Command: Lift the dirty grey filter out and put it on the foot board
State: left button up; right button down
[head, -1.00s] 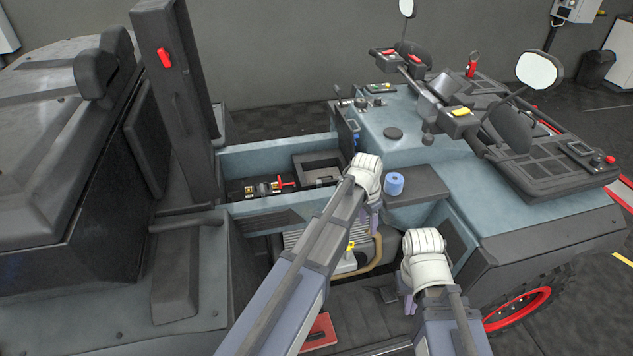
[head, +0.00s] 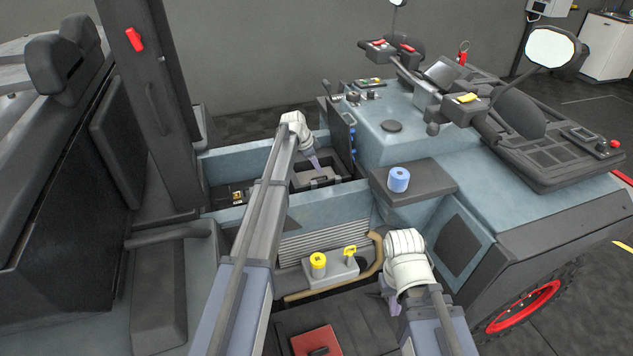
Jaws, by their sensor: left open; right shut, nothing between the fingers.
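My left gripper (head: 315,165) points down into an open dark box (head: 340,184) in the bay at the back. Its jaws are open, but the fingertips are small and partly unclear. A greyish shape (head: 321,181) lies low in the box beside the fingers; I cannot tell whether it is the dirty grey filter. The foot board (head: 362,322) is the dark floor at the bottom middle. My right gripper (head: 387,294) is shut and empty, low over the right part of the foot board and partly hidden by its wrist.
A blue roll-shaped piece (head: 398,180) stands on a dark ledge (head: 425,186) right of the bay. A red object (head: 316,340) lies on the foot board. A yellow cap (head: 318,262) and yellow handle (head: 350,252) stick up below the bay. My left arm crosses the bay wall.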

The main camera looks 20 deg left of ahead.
aim_at(322, 177)
pick_arm(q)
jog(key=shift+b+x, duration=2.95)
jog(key=shift+x, duration=0.75)
jog(key=shift+w+r, duration=0.15)
grip_shut()
